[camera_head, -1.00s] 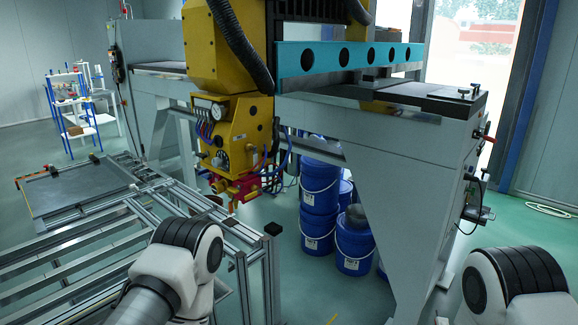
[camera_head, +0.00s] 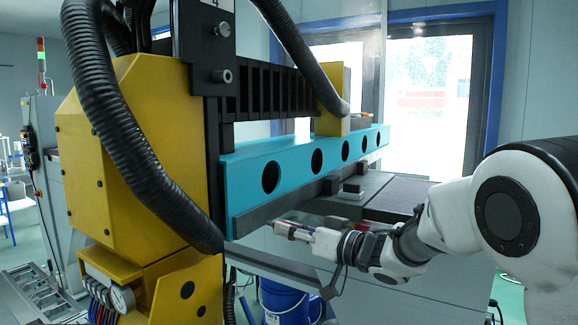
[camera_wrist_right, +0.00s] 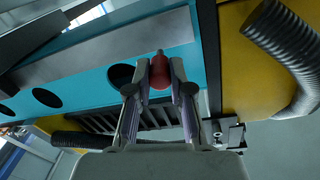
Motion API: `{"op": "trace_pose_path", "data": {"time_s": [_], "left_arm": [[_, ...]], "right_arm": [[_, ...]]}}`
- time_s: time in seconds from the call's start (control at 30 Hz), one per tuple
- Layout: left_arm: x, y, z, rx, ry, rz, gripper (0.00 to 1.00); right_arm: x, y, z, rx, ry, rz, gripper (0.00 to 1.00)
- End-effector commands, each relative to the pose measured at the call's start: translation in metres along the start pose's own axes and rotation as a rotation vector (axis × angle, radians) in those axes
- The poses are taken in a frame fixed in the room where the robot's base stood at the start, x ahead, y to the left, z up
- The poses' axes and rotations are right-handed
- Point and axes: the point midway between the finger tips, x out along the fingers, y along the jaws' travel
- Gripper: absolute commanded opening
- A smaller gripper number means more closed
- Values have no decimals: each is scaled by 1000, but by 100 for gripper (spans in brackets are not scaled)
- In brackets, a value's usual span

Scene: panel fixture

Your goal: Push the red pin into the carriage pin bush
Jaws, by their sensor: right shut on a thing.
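My right gripper (camera_head: 284,229) reaches in from the right in the head view, just below the lower edge of the turquoise beam (camera_head: 300,158). In the right wrist view its two fingers (camera_wrist_right: 160,84) are shut on the red pin (camera_wrist_right: 160,72), whose narrow tip points away from the palm. Behind the pin is the face of the turquoise beam; I cannot tell the gap. The dark carriage plate (camera_head: 212,130) stands left of the gripper. I cannot make out which feature is the pin bush. My left gripper is not in view.
The yellow machine head (camera_head: 125,150) and a thick black hose (camera_head: 125,120) fill the left side. A grey bench top (camera_head: 385,195) lies behind my right forearm. Blue buckets (camera_head: 285,300) stand below. The holed beam runs close above the gripper.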

Motion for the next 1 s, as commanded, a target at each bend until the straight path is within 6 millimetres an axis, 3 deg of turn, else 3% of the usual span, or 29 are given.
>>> {"op": "trace_pose_path", "data": {"time_s": [0.03, 0.2, 0.3, 0.4, 0.57, 1.0], "left_arm": [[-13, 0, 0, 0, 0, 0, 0], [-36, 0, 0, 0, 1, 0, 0], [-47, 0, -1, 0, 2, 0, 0], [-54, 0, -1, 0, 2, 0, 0], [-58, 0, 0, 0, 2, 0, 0], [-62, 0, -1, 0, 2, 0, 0]], "right_arm": [[1, -19, -40, -137, -2, -45, 0], [-7, -82, -145, -539, 4, -138, 0], [-21, -114, -201, -683, 12, -134, 0], [-35, -136, -242, -762, 14, -110, 0], [-47, -152, -271, -810, 10, -79, 0], [-52, -151, -273, -810, 8, -76, 0]]}}
